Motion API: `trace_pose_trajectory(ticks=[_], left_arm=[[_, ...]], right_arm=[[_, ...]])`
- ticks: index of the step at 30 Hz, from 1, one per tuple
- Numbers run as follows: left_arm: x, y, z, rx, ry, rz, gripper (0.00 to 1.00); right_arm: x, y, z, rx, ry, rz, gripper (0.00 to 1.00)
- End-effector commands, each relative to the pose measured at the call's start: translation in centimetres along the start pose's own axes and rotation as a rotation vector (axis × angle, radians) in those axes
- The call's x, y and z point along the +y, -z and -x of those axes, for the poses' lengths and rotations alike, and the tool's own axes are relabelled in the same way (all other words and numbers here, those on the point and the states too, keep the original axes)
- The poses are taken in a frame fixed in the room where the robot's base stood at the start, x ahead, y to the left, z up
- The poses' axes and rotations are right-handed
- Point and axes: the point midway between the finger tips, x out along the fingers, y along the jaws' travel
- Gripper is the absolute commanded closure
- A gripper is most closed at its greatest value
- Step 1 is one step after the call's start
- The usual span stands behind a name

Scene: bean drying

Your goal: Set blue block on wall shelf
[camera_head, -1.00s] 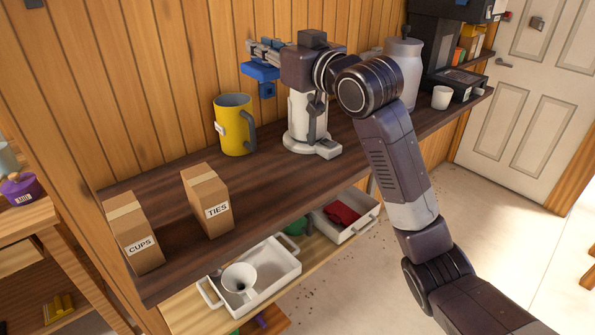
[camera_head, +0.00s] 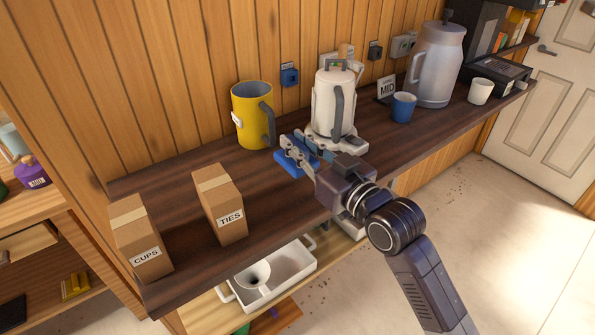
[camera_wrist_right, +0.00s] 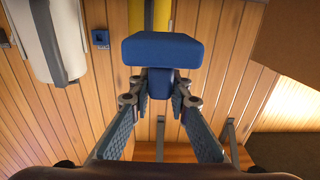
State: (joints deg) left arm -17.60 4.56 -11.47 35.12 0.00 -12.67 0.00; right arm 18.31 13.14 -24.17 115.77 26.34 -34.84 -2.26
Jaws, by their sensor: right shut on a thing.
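My right gripper (camera_head: 298,147) is over the middle of the dark brown wall shelf (camera_head: 275,185), in front of the yellow mug and the white kettle. It is shut on the blue block (camera_head: 291,164), which is partly hidden by the fingers in the head view. In the right wrist view the block (camera_wrist_right: 167,50) shows a wide part beyond the fingertips and a narrower part between them (camera_wrist_right: 160,86). I cannot tell whether the block touches the shelf. My left gripper is not in view.
The yellow mug (camera_head: 251,118) and white kettle (camera_head: 327,102) stand behind the block. Boxes marked TIES (camera_head: 220,205) and CUPS (camera_head: 138,240) stand left. A blue cup (camera_head: 403,108), grey jug (camera_head: 435,65) and white cup (camera_head: 480,92) stand right. The shelf between TIES and the block is clear.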

Motion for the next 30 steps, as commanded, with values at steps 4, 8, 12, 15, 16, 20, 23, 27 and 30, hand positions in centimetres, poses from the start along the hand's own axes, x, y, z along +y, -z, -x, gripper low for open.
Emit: trace_pose_trajectory(ticks=[4, 8, 12, 15, 16, 20, 23, 27, 30], left_arm=[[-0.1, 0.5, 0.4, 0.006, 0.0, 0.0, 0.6], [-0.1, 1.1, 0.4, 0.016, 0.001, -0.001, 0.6], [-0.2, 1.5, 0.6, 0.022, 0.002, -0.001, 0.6], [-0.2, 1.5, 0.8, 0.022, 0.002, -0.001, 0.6], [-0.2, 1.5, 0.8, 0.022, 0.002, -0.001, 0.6], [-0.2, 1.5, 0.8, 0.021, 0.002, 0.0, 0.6], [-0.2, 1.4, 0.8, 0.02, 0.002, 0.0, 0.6], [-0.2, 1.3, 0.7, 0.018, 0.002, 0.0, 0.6], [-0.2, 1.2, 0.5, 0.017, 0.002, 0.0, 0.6]], right_arm=[[0.0, -2.9, 0.1, -0.002, -0.001, 0.0, 1.0], [0.0, -4.0, 0.0, 0.0, 0.001, 0.001, 1.0], [0.0, -5.7, 0.1, -0.004, 0.0, -0.001, 1.0], [0.0, -7.2, 0.0, -0.002, 0.0, 0.0, 1.0], [0.0, -7.6, 0.1, -0.002, 0.001, 0.0, 1.0], [0.0, -8.4, 0.1, 0.0, 0.0, 0.001, 1.0], [0.0, -8.3, 0.1, 0.002, 0.0, 0.001, 1.0], [0.0, -8.4, 0.1, 0.002, 0.0, 0.001, 1.0], [0.0, -8.7, 0.1, 0.002, 0.0, 0.001, 1.0]])
